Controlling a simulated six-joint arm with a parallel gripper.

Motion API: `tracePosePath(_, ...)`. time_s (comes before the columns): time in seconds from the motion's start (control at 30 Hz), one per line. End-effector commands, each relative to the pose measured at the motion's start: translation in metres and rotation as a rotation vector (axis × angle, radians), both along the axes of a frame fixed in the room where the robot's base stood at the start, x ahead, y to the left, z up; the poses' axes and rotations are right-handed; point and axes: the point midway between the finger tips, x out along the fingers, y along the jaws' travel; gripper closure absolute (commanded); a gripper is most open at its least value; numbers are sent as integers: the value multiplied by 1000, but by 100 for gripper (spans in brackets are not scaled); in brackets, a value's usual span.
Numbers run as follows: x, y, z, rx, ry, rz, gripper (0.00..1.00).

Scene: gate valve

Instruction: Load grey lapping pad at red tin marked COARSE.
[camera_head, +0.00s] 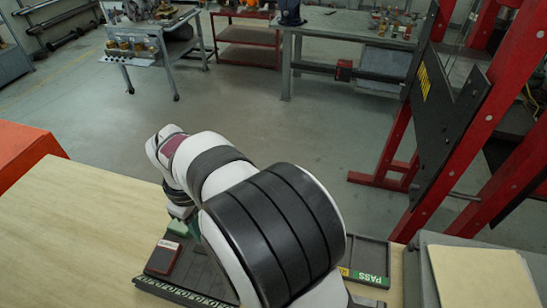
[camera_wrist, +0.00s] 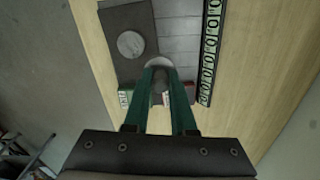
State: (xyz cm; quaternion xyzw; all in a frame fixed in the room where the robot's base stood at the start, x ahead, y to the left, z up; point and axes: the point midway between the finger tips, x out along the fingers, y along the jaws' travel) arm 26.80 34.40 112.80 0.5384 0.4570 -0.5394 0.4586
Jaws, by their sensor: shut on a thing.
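My gripper (camera_wrist: 161,74) has two green fingers and is shut on a small dark grey piece, which looks like the grey lapping pad (camera_wrist: 160,80). A pale round patch lies just beyond the fingertips; I cannot tell if they touch it. A red tin (camera_head: 162,257) with a pale label strip sits on the dark board at the left of my arm in the head view. A red block beside the right finger in the wrist view (camera_wrist: 190,91) may be the same tin. The word COARSE cannot be read. My arm hides most of the board in the head view.
The dark board (camera_head: 185,291) lies on a wooden bench (camera_head: 70,225). A light grey disc (camera_wrist: 131,44) lies on a dark plate. A green block (camera_wrist: 125,98) with a label stands left of the fingers. A tray marked PASS (camera_head: 369,279) is at the right.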

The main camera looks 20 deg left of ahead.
Motion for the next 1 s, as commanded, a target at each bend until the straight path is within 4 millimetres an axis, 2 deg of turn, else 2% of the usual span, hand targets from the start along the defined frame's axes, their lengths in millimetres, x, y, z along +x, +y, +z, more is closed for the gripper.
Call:
tracePosePath(0.03,-7,26,-4,-1,1,70,100)
tracePosePath(0.1,-18,59,-8,0,0,170,100)
tracePosePath(0.2,-35,93,-13,1,2,275,100)
tracePosePath(0.3,-46,111,-16,4,1,334,100)
tracePosePath(0.47,-50,117,-26,3,1,356,100)
tracePosePath(0.8,-49,116,-68,4,2,352,100)
tracePosePath(1.0,-49,116,-76,5,1,352,100)
